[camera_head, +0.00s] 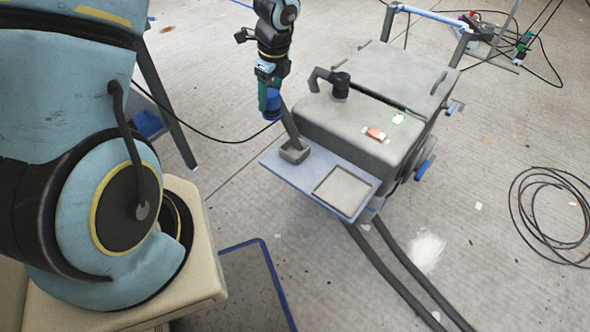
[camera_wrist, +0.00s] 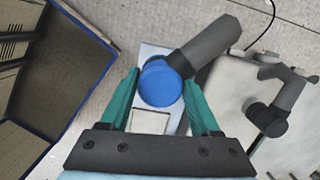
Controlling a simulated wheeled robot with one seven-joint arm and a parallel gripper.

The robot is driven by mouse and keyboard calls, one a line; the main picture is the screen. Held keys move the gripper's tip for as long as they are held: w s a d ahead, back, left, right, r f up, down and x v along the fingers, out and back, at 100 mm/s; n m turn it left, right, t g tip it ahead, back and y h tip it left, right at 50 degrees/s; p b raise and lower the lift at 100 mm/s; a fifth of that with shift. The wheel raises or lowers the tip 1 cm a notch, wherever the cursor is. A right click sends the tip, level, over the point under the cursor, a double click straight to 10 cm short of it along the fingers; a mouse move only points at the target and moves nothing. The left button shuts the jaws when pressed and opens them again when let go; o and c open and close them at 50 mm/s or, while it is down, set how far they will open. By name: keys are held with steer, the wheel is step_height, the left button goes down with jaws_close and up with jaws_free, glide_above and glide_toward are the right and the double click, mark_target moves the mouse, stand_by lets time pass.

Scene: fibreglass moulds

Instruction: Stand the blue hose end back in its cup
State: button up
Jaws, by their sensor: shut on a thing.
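The blue hose end (camera_head: 273,110) is between the green fingers of my gripper (camera_head: 268,97), which is shut on it above the shelf. In the wrist view the blue end (camera_wrist: 158,84) shows as a round face, with a dark grey tube (camera_wrist: 205,46) running from it to the upper right. In the head view this tube (camera_head: 290,125) slopes down from the blue end to a dark grey block (camera_head: 294,153) on the shelf, which looks like the cup. I cannot tell whether the tube is inside the block, touching it or only in front of it.
The blue-grey shelf (camera_head: 310,178) with a pale square plate (camera_head: 342,191) juts from the grey machine (camera_head: 345,120). A dark elbow pipe (camera_head: 338,87) stands on the machine close to my gripper's right. Thick hoses (camera_head: 400,280) run below; open floor lies left of the shelf.

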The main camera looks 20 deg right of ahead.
steer(key=s+d+f+m+b, duration=0.1)
steer(key=d+f+m+b, duration=0.1)
steer(key=f, duration=0.2)
steer(key=s+d+f+m+b, duration=0.1)
steer(key=f+m+b, duration=0.1)
steer(key=f, duration=0.3)
steer(key=d+f+m+b, duration=0.1)
steer(key=d+f+b, duration=0.1)
steer(key=f, duration=0.3)
steer(key=shift+s+d+f+m+h+b, duration=0.15)
steer(key=shift+s+d+m+h+b, duration=0.25)
steer(key=shift+b, duration=0.4)
steer(key=shift+f, duration=0.15)
steer(key=o, duration=1.2)
steer(key=r+p, duration=0.1)
steer(key=r, duration=0.3)
steer(key=s+r+p, duration=0.1)
steer(key=r, duration=0.3)
steer(key=r+p, duration=0.1)
steer(key=r, duration=0.3)
steer(key=shift+s+r+p, duration=0.1)
steer(key=shift+s+p, duration=0.25)
steer(key=shift+s, duration=0.05)
